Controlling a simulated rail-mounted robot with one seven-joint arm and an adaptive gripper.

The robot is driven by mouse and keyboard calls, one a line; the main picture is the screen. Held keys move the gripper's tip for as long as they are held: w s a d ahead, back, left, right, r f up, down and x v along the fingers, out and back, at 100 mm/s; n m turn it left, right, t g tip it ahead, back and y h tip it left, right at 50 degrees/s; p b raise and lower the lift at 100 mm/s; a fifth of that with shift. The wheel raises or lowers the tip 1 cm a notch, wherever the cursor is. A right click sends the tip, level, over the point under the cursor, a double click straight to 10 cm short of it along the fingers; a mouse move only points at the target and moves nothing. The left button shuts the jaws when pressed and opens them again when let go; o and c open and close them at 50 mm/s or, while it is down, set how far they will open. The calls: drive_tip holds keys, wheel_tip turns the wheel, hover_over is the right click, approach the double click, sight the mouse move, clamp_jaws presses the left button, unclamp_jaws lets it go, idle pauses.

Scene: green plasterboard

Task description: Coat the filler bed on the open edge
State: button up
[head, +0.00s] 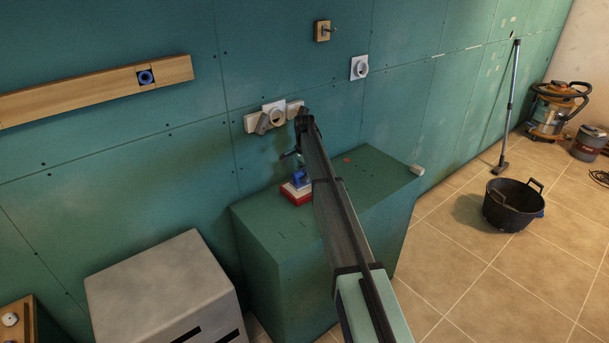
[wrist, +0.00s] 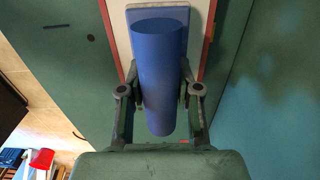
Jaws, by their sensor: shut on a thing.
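My gripper (wrist: 158,82) is shut on an upright blue cylindrical handle (wrist: 160,60), one finger on each side in the wrist view. A flat blue-grey plate (wrist: 135,14) shows behind the handle and seems to belong to the same tool. Beyond it lies a white surface with red edges (wrist: 117,40). In the head view the blue tool (head: 301,178) is just above or on a red-and-white block (head: 294,195) on top of the green plasterboard box (head: 290,235). I cannot tell whether they touch. I cannot clearly identify the filler bed or the open edge.
White and grey fittings (head: 274,115) and a socket (head: 359,67) are on the wall above. A grey cabinet (head: 165,295) stands left. A black tub (head: 512,204) stands on the tiled floor, right.

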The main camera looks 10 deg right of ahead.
drive_tip(key=shift+f, duration=0.55)
idle(1.5)
drive_tip(key=shift+r, duration=0.1)
drive_tip(key=shift+r+p, duration=1.35)
drive_tip(key=shift+r, duration=2.1)
